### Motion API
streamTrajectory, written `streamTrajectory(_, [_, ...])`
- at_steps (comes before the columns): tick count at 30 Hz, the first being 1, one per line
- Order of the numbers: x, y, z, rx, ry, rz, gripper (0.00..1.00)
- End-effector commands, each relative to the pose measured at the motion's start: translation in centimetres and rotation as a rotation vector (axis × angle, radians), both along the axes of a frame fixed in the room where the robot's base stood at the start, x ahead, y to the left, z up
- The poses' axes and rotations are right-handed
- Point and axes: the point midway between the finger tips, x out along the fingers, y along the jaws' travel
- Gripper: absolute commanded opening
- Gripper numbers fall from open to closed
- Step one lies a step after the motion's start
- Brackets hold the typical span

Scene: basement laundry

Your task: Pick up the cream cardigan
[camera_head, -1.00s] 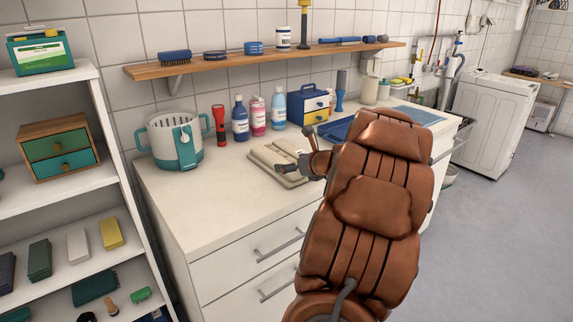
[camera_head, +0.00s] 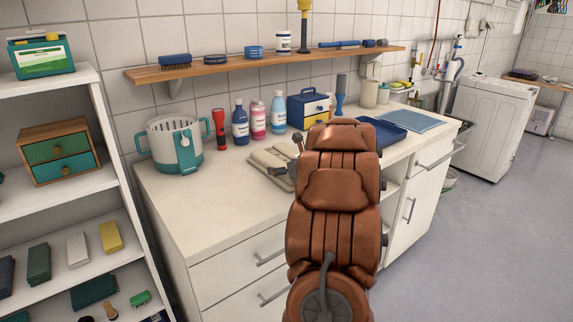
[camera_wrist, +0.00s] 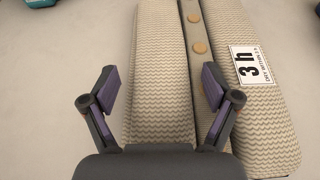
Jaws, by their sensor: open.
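The cream cardigan (camera_head: 267,157) lies folded on the white counter, partly hidden behind my arm. In the wrist view the cardigan (camera_wrist: 163,75) is knitted, with a button strip and a white label reading "3 h" on its right part. My gripper (camera_wrist: 157,88) is open, its two dark fingers with purple pads spread over the left part and the button strip. In the head view my gripper (camera_head: 287,160) is at the cardigan's right side, mostly hidden by my arm. I cannot tell whether the fingers touch the cloth.
A teal and white basket (camera_head: 176,145), a red flashlight (camera_head: 219,126), several bottles (camera_head: 258,119) and a blue-yellow drawer box (camera_head: 308,108) stand behind the cardigan. A blue tray (camera_head: 383,131) lies to the right. A wooden shelf (camera_head: 225,66) runs above. The counter's front left is clear.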

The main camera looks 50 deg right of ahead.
Motion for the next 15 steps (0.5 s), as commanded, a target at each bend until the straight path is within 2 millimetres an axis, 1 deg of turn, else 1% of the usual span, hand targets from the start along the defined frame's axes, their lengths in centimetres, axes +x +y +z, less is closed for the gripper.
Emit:
streamTrajectory(8, [0.14, -0.03, -0.1, 0.001, 0.0, 0.0, 0.88])
streamTrajectory(15, [0.13, -0.02, -0.12, 0.002, -0.001, -0.001, 0.62])
